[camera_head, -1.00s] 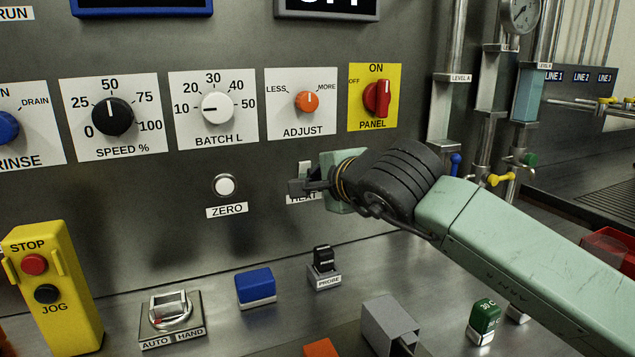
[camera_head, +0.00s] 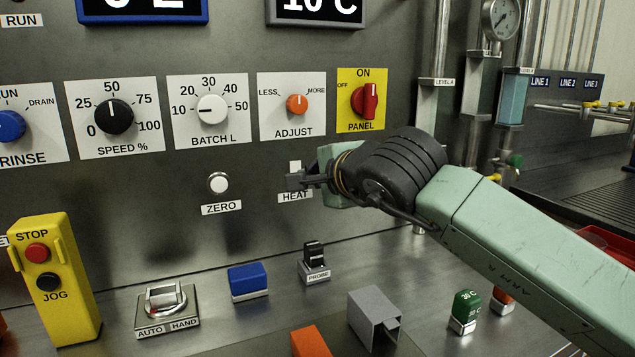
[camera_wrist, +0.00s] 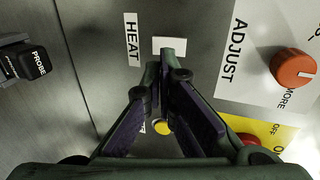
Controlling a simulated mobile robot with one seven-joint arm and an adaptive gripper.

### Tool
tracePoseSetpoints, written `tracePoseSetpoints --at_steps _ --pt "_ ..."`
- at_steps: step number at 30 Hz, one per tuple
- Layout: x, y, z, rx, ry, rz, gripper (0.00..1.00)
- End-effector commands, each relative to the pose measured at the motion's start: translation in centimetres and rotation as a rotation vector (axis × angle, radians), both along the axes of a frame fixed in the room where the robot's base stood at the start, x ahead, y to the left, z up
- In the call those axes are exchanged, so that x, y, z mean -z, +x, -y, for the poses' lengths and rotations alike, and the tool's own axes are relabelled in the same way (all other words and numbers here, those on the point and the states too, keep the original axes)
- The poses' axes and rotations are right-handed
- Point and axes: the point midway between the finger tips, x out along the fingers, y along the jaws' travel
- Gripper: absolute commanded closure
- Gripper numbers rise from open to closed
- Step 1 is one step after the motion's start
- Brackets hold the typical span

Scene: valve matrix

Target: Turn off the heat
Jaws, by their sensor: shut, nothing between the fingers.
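The HEAT label (camera_head: 294,197) is on the grey panel below the ADJUST knob, with a small white switch (camera_head: 295,166) just above it. My gripper (camera_head: 296,182) is shut and empty, its fingertips in front of the lower part of this switch. In the wrist view the white switch (camera_wrist: 170,46) shows just beyond my fingertips (camera_wrist: 166,62), beside the HEAT label (camera_wrist: 132,38). My fingers hide part of the area, and I cannot tell whether they touch the switch. A display (camera_head: 318,10) above reads 10 C.
The orange ADJUST knob (camera_head: 297,104) and red PANEL knob (camera_head: 369,101) are above. The white ZERO button (camera_head: 218,183) is to the left. A PROBE block (camera_head: 314,260), blue block (camera_head: 248,281) and grey box (camera_head: 374,318) stand on the ledge below.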

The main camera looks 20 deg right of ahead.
Motion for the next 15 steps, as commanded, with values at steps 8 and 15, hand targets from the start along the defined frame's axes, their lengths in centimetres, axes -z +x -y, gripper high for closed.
tracePoseSetpoints --at_steps 8,15 --pt "-2.0 -5.7 0.3 0.003 0.001 0.003 1.0" --pt "-3.3 -8.8 0.4 0.0 0.001 0.001 1.0"
